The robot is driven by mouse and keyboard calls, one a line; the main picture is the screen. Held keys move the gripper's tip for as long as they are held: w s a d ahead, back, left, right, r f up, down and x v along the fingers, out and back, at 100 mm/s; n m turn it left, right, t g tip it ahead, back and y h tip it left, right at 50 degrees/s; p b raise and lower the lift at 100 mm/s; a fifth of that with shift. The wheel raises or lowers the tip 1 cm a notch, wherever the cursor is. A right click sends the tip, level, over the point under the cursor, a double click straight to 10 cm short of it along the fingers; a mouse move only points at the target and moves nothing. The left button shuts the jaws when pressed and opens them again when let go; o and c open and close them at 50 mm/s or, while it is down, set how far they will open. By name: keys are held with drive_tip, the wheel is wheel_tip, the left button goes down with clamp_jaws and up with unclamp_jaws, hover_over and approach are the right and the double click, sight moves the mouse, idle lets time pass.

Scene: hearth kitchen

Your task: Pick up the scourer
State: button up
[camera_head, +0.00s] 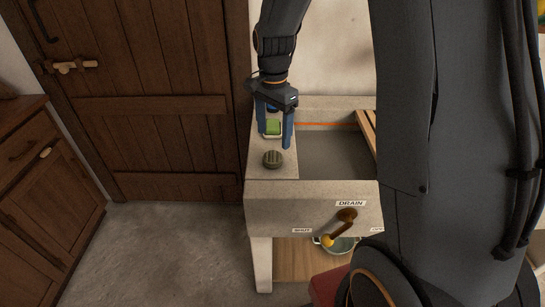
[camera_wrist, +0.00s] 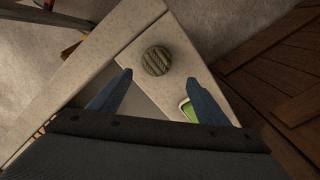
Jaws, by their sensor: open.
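The scourer (camera_head: 272,159) appears to be the round, dark green, ridged pad on the pale ledge at the left of the sink. It also shows in the wrist view (camera_wrist: 156,61), just beyond my fingertips and roughly centred between them. My gripper (camera_head: 274,139) is open and empty, its two blue fingers pointing down over the ledge. In the wrist view my gripper (camera_wrist: 159,78) has a finger on each side, short of the pad. I see no contact with the scourer.
A bright green block in a pale dish (camera_head: 272,127) sits behind the scourer; my right finger partly hides it in the wrist view. The sink basin (camera_head: 335,155) is right of the ledge. A drain lever (camera_head: 338,228) is on the front. A wooden door (camera_head: 150,90) stands left.

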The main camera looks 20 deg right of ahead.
sight(273, 154)
wheel_tip(273, 154, down, 2)
drive_tip(key=shift+s+a, duration=0.1)
drive_tip(key=f+p, duration=0.1)
drive_tip(key=f, duration=0.1)
drive_tip(key=s+f, duration=0.1)
drive_tip(key=f, duration=0.1)
drive_tip(key=shift+a+p, duration=0.2)
drive_tip(key=shift+p, duration=0.2)
drive_tip(key=shift+f, duration=0.7)
drive_tip(key=shift+c, duration=0.3)
drive_tip(key=c, duration=1.1)
